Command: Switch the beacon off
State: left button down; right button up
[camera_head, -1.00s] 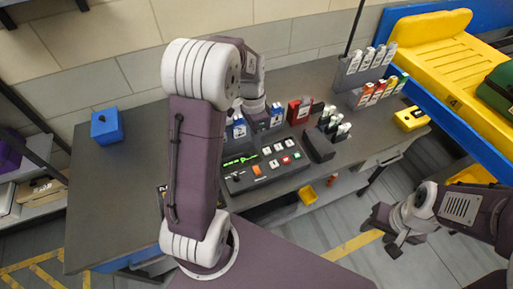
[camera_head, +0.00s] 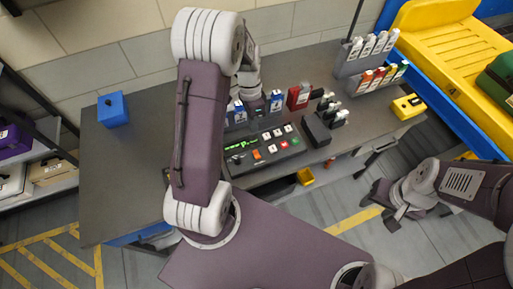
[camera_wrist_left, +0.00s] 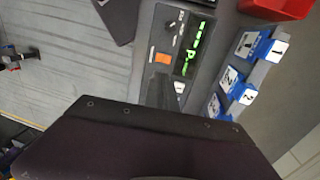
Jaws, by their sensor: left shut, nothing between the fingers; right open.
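I cannot pick out a beacon lamp in either view. My left gripper (camera_head: 257,108) is shut and empty, behind the panel and largely hidden by my arm. Its dark fingers (camera_wrist_left: 165,93) show over the panel's edge. My right gripper (camera_head: 385,208) is open and empty, off the desk's front.
A blue box (camera_head: 113,110) stands on the desk's left. A yellow box (camera_head: 408,107) sits near the conveyor (camera_head: 440,40).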

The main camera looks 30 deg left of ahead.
aim_at(257, 155)
pick_arm(q)
jog(key=f, duration=0.4)
jog(key=s+d+f+p, duration=0.1)
jog(key=f, duration=0.4)
jog(key=f+p, duration=0.1)
jog(key=f, duration=0.4)
jog(key=shift+s+d, duration=0.15)
jog(key=shift+d, duration=0.2)
pick_arm(e)
jog(key=shift+r, duration=0.9)
jog(key=shift+f, duration=0.1)
